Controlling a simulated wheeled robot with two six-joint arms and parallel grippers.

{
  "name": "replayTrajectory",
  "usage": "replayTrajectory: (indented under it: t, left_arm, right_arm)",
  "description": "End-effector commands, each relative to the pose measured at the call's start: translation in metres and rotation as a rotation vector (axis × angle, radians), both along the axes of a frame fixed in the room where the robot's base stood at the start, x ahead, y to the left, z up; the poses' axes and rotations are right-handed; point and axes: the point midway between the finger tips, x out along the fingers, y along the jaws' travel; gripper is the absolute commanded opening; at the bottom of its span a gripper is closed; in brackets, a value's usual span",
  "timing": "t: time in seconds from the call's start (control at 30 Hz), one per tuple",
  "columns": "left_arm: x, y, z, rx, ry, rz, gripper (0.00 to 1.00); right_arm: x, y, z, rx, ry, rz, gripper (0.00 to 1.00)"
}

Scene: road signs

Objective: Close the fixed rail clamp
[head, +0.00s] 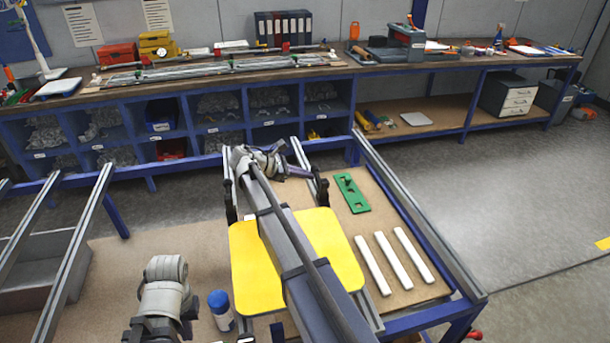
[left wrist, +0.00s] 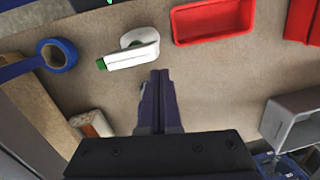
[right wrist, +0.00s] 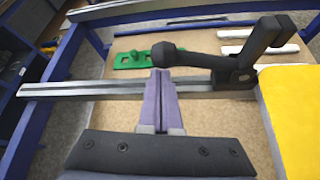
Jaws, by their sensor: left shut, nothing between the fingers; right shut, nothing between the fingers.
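A black rail clamp (right wrist: 238,72) with a long round-knobbed handle sits on a metal rail (right wrist: 80,88) beside the yellow plate (right wrist: 290,105); its handle reaches left above the rail. In the head view this clamp (head: 322,190) stands at the yellow plate's (head: 345,250) far right corner; another black clamp (head: 230,202) stands at the far left corner. My right gripper (right wrist: 162,75) is shut and empty, its tips close to the handle's knob; contact is unclear. In the head view it (head: 300,173) is left of the right clamp. My left gripper (left wrist: 160,75) is shut and empty.
A green template (head: 351,193) and white strips (head: 395,260) lie on the board right of the rail. Below my left gripper are blue tape (left wrist: 57,55), a white dispenser (left wrist: 132,50) and a red tray (left wrist: 213,20).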

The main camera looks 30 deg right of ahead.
Motion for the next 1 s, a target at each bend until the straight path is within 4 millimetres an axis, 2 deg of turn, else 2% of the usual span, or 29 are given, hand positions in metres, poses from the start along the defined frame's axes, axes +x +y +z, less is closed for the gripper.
replayTrajectory:
  t: [0.67,1.0]
  left_arm:
    - [0.0,0.0,0.009,0.0,0.0,0.0,0.0]
    - [0.0,0.0,0.019,0.0,0.0,0.0,0.0]
  right_arm:
    - [-0.003,0.001,0.013,-0.031,-0.124,0.001,0.0]
    - [-0.014,0.003,0.034,-0.084,-0.337,0.001,0.0]
